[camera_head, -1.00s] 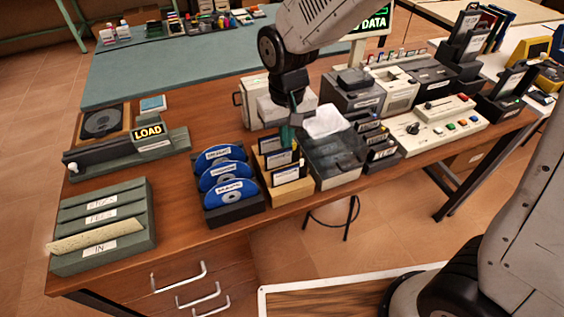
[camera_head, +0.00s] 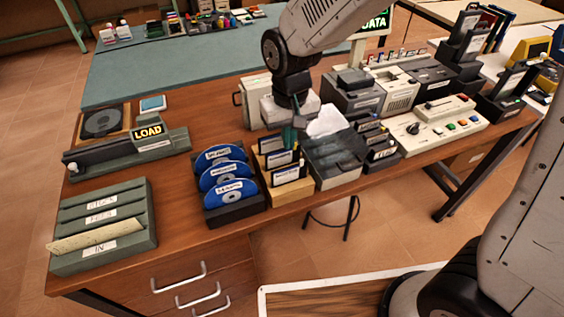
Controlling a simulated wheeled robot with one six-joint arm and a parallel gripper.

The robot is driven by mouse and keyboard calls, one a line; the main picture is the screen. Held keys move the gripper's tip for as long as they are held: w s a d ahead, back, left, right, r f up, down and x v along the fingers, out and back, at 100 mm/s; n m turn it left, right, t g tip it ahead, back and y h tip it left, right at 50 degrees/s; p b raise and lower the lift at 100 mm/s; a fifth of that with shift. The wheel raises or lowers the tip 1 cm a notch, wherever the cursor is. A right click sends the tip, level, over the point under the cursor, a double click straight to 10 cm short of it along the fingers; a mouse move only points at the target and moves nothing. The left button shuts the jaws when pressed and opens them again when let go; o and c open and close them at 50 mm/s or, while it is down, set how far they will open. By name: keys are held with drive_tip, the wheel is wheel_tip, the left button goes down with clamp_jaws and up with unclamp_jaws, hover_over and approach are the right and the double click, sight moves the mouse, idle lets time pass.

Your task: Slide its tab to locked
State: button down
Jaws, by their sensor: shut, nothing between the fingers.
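My gripper (camera_head: 291,136) points down over the wooden holder (camera_head: 291,193) at the middle of the desk. Its teal fingers are shut with nothing held, just above or behind the back of the holder. Several dark diskettes with pale labels stand in the holder, among them a front one (camera_head: 286,174). The fingers overlap the rear diskettes in the picture, and I cannot tell whether they touch. A sliding tab is too small to make out on any diskette, and so is its position.
A rack of blue discs (camera_head: 232,214) stands left of the holder. An open grey box (camera_head: 336,172) with a white sheet is close on the right. A green-grey tray (camera_head: 140,232) sits at the front left. Bare desk shows between tray and rack.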

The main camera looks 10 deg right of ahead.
drive_tip(key=shift+w+d, duration=0.15)
drive_tip(key=shift+d, duration=0.6)
drive_tip(key=shift+a, duration=0.25)
idle(0.4)
wheel_tip(320, 180, up, 7)
idle(0.6)
idle(0.3)
drive_tip(key=s+d+r+m, duration=0.1)
drive_tip(key=s+d+r, duration=0.1)
drive_tip(key=s+d, duration=0.4)
drive_tip(key=s+d+r+m+t, duration=0.1)
drive_tip(key=s+d+r, duration=0.2)
drive_tip(key=s+d, duration=0.3)
drive_tip(key=s+d+r+m, duration=0.1)
drive_tip(key=s+d+r, duration=0.2)
drive_tip(key=s+d, duration=0.4)
drive_tip(key=shift+s, duration=0.5)
